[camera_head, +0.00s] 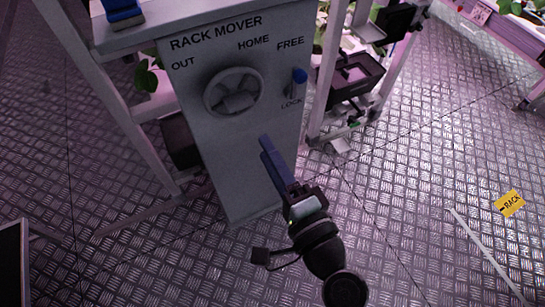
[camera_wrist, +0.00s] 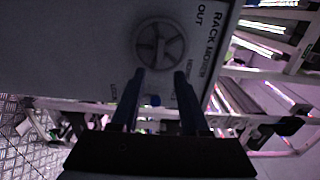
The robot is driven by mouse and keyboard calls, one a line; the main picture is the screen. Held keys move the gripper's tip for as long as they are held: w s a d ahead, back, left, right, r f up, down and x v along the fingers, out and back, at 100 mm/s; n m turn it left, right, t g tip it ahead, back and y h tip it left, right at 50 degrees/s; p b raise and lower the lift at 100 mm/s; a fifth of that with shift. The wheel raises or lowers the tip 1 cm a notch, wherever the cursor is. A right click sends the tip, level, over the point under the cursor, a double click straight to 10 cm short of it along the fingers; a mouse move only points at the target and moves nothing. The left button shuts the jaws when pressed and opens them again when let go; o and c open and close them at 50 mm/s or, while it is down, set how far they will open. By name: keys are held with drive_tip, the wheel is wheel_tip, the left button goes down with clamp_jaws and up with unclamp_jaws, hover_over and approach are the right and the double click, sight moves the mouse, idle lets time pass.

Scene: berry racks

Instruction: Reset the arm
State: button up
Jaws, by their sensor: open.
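My gripper (camera_head: 273,162) is raised in front of the grey rack mover panel, with its blue fingers pointing up toward it. In the wrist view my gripper (camera_wrist: 157,78) shows two parted fingers with nothing between them. The panel carries a round handwheel (camera_head: 233,92), which also shows in the wrist view (camera_wrist: 160,44) beyond the fingertips. A blue-tipped lock lever (camera_head: 299,76) stands to the right of the wheel, near the words FREE and LOCK. In the wrist view a blue spot (camera_wrist: 154,100), seemingly the lever, shows between the fingers.
The rack mover panel (camera_head: 215,150) stands on a metal tread-plate floor (camera_head: 420,190). White rack frames with plants flank it. A black tray (camera_head: 354,76) sits at the right rack. A yellow RACK label (camera_head: 510,203) lies on the floor at right. The floor there is largely clear.

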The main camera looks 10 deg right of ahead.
drive_tip(key=shift+s+d, duration=0.15)
drive_tip(key=shift+s, duration=0.3)
drive_tip(key=w+a+r+n+t, duration=0.15)
drive_tip(key=r+n, duration=0.25)
drive_tip(key=r, duration=0.6)
drive_tip(key=w+a+r+n+t+h, duration=0.1)
drive_tip(key=w+r+n+t, duration=0.2)
drive_tip(key=r, duration=0.6)
drive_tip(key=w+a+r+n+t, duration=0.15)
drive_tip(key=r+n, duration=0.35)
drive_tip(key=r, duration=0.5)
drive_tip(key=s+r+n+t+h, duration=0.15)
drive_tip(key=s+r, duration=0.25)
drive_tip(key=r, duration=0.5)
drive_tip(key=s+r+n+t+h, duration=0.1)
drive_tip(key=s+r+t+h, duration=0.25)
drive_tip(key=r, duration=0.45)
wheel_tip(320, 180, up, 30)
drive_tip(key=p, duration=2.9)
drive_tip(key=shift+s+a+f+g+p, duration=0.2)
drive_tip(key=shift+g+p, duration=0.1)
drive_tip(key=shift+g, duration=0.1)
drive_tip(key=shift+f, duration=0.1)
